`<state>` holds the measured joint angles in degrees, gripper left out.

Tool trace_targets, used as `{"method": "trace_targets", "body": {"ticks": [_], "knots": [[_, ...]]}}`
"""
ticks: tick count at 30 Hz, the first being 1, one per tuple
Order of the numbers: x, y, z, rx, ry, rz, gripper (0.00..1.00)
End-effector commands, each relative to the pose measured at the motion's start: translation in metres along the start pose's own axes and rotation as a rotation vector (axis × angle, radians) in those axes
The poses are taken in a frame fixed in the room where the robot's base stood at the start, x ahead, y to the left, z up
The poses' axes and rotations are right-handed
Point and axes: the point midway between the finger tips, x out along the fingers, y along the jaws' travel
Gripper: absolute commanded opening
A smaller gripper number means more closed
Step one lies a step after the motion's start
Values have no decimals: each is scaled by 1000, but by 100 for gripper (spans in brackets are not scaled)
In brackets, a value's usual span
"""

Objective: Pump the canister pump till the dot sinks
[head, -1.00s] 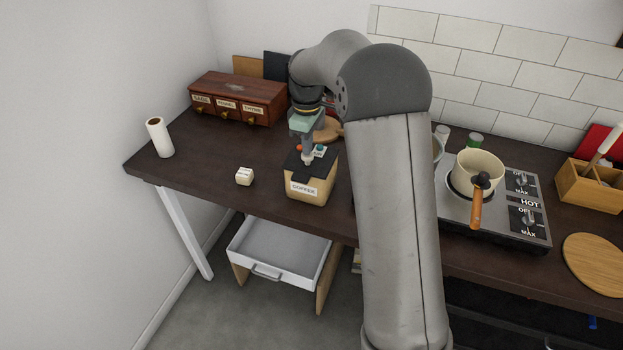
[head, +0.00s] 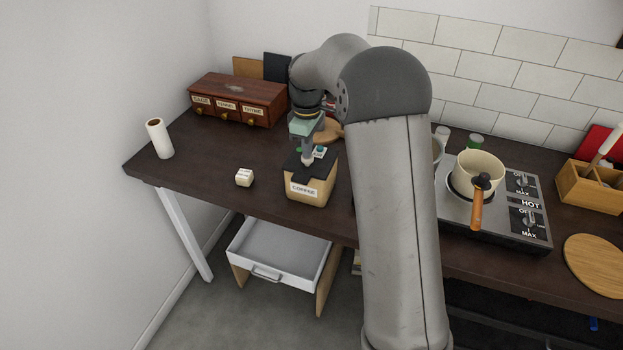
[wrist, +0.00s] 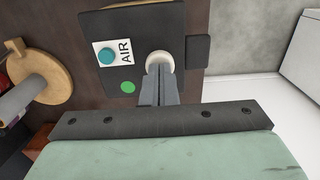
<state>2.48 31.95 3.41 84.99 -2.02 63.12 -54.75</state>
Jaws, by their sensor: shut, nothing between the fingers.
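The coffee canister (head: 311,190) is a tan box with a black lid and a COFFEE label, standing near the table's front edge. In the wrist view its lid (wrist: 140,20) carries a round white pump knob (wrist: 160,60), a teal button (wrist: 107,56) on a white AIR label, and a green dot (wrist: 127,87). My gripper (wrist: 160,72) is shut and empty, pointing down, with its fingertips at the knob and partly covering it. In the head view my gripper (head: 307,160) stands over the lid. I cannot tell how far the knob is pressed.
A small white labelled block (head: 244,177) lies left of the canister. A paper roll (head: 159,138) stands further left, and a wooden drawer box (head: 237,100) is behind. An open white drawer (head: 283,252) hangs below. A hob with a pot (head: 480,170) is to the right.

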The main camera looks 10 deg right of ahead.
Motion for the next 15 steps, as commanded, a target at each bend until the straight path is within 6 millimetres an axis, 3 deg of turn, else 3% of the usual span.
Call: {"method": "trace_targets", "body": {"ticks": [3,15], "knots": [[-9,0,0,0,0,-1,0],[-9,0,0,0,0,0,0]]}}
